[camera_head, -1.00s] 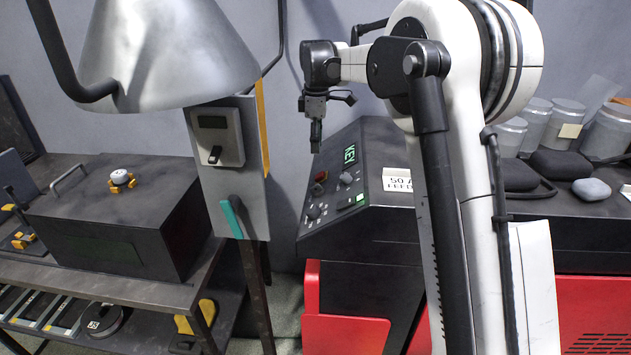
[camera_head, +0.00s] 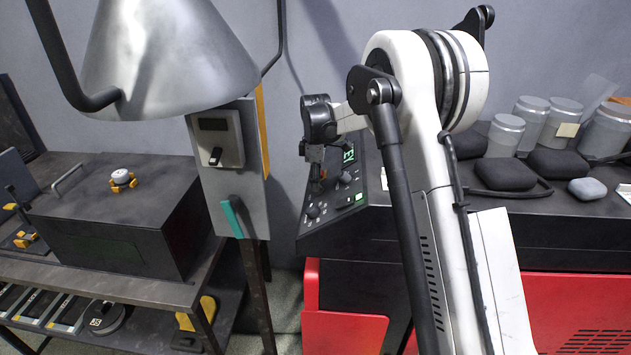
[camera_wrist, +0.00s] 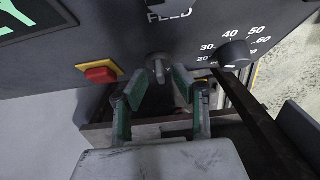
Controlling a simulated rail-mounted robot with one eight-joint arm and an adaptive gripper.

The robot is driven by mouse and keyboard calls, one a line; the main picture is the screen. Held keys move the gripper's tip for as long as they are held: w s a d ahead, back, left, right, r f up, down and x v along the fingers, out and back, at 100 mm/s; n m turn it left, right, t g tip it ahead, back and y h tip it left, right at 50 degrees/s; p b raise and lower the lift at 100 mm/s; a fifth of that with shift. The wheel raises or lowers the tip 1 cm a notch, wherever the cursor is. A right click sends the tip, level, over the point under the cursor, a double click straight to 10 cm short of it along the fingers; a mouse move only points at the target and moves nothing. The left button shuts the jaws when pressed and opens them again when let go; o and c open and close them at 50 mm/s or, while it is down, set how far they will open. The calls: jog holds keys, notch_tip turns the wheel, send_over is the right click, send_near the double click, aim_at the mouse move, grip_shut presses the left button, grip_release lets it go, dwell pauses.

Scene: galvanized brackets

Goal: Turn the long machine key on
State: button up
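A small grey key-like switch (camera_wrist: 158,66) stands out from the dark panel (camera_wrist: 120,50) under the label FEED in the wrist view. It looks like the machine key. My gripper (camera_wrist: 158,84) has its green-padded fingers spread on the left and right of it, the right fingertip very near. I cannot tell whether either finger touches it. In the camera_head view my gripper (camera_head: 316,184) is down at the sloped control panel (camera_head: 334,205), and the key is hidden behind it.
A red button on a yellow plate (camera_wrist: 101,73) lies left of the key. A black dial (camera_wrist: 234,55) with numbers sits to its right. A green-lit display (camera_head: 348,153) is on the panel. A grey box with a teal lever (camera_head: 231,216) hangs left of the machine.

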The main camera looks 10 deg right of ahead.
jog(key=shift+f, duration=0.2)
grip_shut()
